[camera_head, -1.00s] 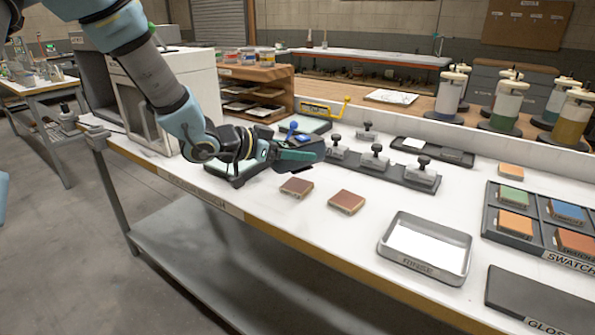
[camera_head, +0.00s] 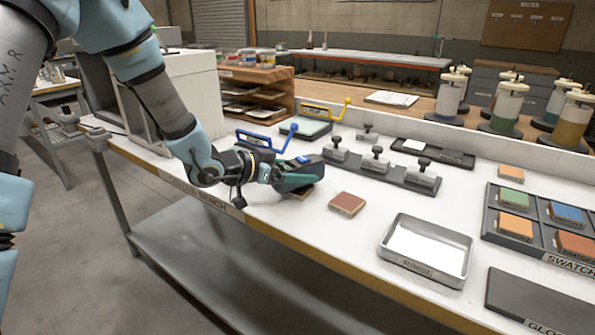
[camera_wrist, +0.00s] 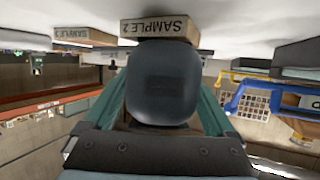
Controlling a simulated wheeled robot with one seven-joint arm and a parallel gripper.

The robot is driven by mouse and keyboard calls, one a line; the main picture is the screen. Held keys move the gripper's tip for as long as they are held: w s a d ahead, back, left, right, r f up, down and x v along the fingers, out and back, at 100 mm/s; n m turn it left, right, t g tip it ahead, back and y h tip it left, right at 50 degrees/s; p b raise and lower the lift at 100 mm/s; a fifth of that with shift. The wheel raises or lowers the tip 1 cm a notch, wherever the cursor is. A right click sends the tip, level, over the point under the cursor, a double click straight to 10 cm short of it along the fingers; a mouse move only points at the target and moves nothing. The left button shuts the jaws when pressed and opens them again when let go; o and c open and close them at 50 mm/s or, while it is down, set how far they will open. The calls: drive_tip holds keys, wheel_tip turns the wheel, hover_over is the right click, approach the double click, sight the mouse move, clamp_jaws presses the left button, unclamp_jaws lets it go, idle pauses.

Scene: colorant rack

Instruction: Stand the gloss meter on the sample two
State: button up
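My gripper (camera_head: 290,176) is over the front left of the bench, its teal fingers on both sides of the dark, rounded gloss meter (camera_head: 308,171). In the wrist view the gloss meter (camera_wrist: 165,84) fills the space between the fingers. The sample two block (camera_wrist: 160,29), labelled SAMPLE 2, shows upside down right beyond the meter. In the head view this brown block (camera_head: 301,193) is mostly hidden under the meter. I cannot tell whether meter and block touch.
A metal rinse tray (camera_head: 428,248) and a swatch tray (camera_head: 487,213) stand to the right. Behind the gripper are a rack of knobbed weights (camera_head: 385,171) and blue-handled (camera_head: 262,140) and yellow-handled (camera_head: 325,112) frames. The bench front edge is close.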

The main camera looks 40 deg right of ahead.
drive_tip(key=shift+o, duration=0.4)
drive_tip(key=shift+r, duration=0.15)
drive_tip(key=b+v, duration=0.1)
drive_tip(key=v, duration=1.1)
drive_tip(key=w+a+f+n+t+y, duration=0.2)
drive_tip(key=w+a+n+t+y, duration=0.2)
drive_tip(key=w+a, duration=0.45)
drive_tip(key=w+a+f+n+t+y, duration=0.2)
drive_tip(key=w+a+n+t+y, duration=0.3)
drive_tip(key=a, duration=0.6)
drive_tip(key=s+a+n+g+y, duration=0.25)
drive_tip(key=a+n, duration=0.25)
drive_tip(key=a, duration=0.7)
drive_tip(key=s+a+f+n+g+y, duration=0.1)
drive_tip(key=s+a+n+g+y, duration=0.1)
drive_tip(key=s+a, duration=0.4)
drive_tip(key=s+n+g, duration=0.1)
drive_tip(key=s+n, duration=0.1)
drive_tip(key=shift+s+a, duration=0.25)
drive_tip(key=shift+s, duration=0.1)
